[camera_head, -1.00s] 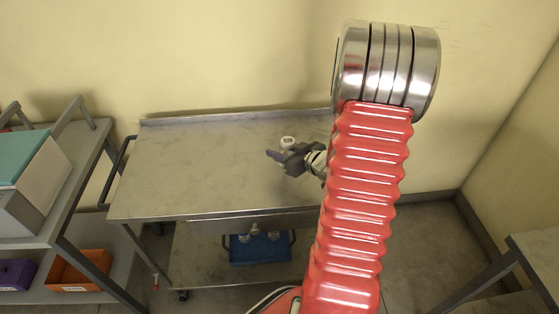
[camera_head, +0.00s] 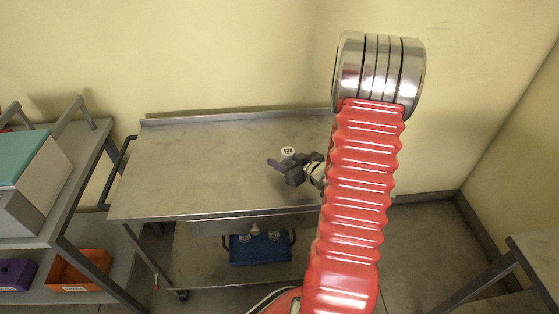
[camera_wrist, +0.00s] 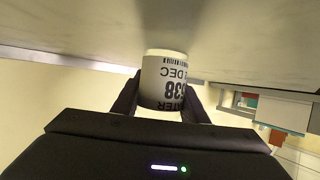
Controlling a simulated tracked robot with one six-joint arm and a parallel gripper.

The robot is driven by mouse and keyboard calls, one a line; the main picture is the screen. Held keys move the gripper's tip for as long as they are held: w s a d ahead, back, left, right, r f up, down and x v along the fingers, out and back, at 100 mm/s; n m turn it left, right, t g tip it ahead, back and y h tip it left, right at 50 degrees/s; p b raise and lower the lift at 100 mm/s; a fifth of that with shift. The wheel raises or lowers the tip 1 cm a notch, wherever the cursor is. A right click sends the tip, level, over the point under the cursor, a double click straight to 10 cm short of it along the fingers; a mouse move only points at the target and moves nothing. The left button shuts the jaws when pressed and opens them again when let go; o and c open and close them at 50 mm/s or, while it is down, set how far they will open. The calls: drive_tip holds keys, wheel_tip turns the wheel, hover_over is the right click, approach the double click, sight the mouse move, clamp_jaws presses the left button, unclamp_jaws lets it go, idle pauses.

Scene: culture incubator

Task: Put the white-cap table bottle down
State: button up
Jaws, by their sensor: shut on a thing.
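In the wrist view the bottle (camera_wrist: 165,78) is a pale cylinder with a printed label, between my two dark fingers. My gripper (camera_head: 283,165) is shut on the bottle, over the right half of the steel table (camera_head: 190,165). The wrist view shows the bottle close to the grey table surface (camera_wrist: 240,45); I cannot tell whether its base touches it. My gripper hides most of the bottle's body in the head view.
The rest of the tabletop is bare. A blue crate (camera_head: 261,250) with several bottles sits on the lower shelf. At the left, a shelf unit carries a teal-topped box (camera_head: 28,155), an orange bin (camera_head: 80,272) and a purple bin (camera_head: 16,272). Another grey table edge (camera_head: 530,255) is at the right.

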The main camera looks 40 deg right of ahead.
drive_tip(key=shift+f, duration=0.15)
drive_tip(key=o, duration=1.1)
drive_tip(key=shift+s+r, duration=0.15)
drive_tip(key=shift+r, duration=0.1)
drive_tip(key=v, duration=1.1)
drive_tip(key=shift+s+r, duration=0.15)
drive_tip(key=shift+s, duration=0.15)
drive_tip(key=shift+s, duration=0.1)
